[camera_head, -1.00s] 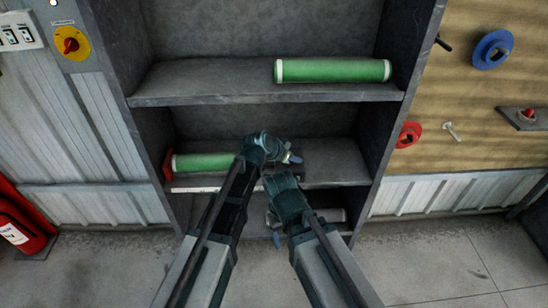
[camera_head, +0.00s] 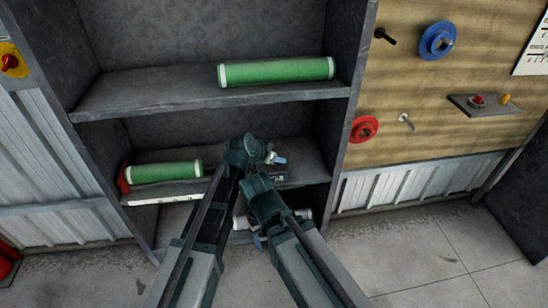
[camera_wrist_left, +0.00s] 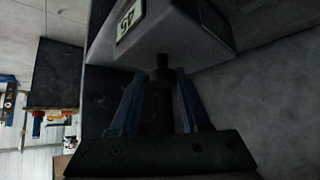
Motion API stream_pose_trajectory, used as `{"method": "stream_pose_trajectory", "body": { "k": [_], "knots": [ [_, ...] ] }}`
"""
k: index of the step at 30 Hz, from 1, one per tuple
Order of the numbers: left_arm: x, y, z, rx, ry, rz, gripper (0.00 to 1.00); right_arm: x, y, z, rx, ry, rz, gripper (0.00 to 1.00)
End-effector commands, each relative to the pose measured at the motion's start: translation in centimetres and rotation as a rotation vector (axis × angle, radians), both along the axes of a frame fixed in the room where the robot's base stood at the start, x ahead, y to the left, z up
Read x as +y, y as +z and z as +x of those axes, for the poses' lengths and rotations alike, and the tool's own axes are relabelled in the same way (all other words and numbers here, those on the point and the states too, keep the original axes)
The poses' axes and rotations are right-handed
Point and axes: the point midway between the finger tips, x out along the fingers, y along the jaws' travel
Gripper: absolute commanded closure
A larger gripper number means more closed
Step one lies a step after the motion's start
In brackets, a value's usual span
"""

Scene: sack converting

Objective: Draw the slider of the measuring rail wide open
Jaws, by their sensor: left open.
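The measuring rail (camera_head: 160,198) is a white strip along the front of the middle shelf, with a red piece (camera_head: 123,178) at its left end. Its slider (camera_head: 280,177) is a dark block with a small display, partly hidden by my arms. In the left wrist view the slider's dark underside (camera_wrist_left: 185,35) is close, with a display reading 45 upside down and a short dark knob (camera_wrist_left: 161,72). My left gripper (camera_wrist_left: 160,82) is open, its blue fingers on either side of the knob; contact is unclear. My right gripper (camera_head: 258,241) hangs low before the shelf, its jaws unclear.
A green roll (camera_head: 163,172) lies behind the rail; another (camera_head: 276,72) lies on the shelf above. A grey roll (camera_head: 300,215) sits below, partly hidden. The shelf's right upright (camera_head: 350,110) stands close right of the slider. Floor (camera_head: 420,250) at right is clear.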

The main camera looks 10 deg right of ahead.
Motion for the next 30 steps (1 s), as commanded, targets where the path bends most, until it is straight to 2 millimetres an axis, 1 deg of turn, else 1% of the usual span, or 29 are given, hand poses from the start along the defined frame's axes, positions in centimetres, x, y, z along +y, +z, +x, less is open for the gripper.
{"method": "stream_pose_trajectory", "body": {
  "k": [1, 3, 11, 14, 17, 24, 30],
  "knots": [
    [-0.1, 0.0, 0.0, 0.0, -0.001, -0.001, 0.46, 0.0, 0.0, 0.0, 0.0, 0.0, 0.0, 0.34],
    [0.0, 0.0, 0.0, -0.001, -0.001, 0.0, 0.34, 0.0, 0.0, 0.0, 0.0, 0.0, 0.0, 0.34],
    [0.1, 0.0, 0.1, -0.001, 0.001, 0.002, 0.34, 0.0, 0.0, 0.0, 0.0, 0.0, 0.0, 0.34],
    [0.3, 0.4, -0.1, -0.001, 0.002, 0.002, 0.34, 0.0, 0.4, 0.0, 0.0, 0.0, 0.0, 0.34],
    [0.9, 1.3, -0.7, -0.001, 0.002, 0.002, 0.34, 0.0, 1.3, 0.0, 0.0, 0.0, 0.0, 0.34],
    [3.3, 5.0, -3.3, -0.001, 0.004, 0.002, 0.34, 0.0, 5.1, 0.0, 0.0, 0.0, 0.0, 0.34],
    [5.2, 7.7, -5.1, 0.0, 0.002, 0.001, 0.34, 0.0, 7.7, 0.0, 0.0, 0.0, 0.0, 0.34]
  ]
}}
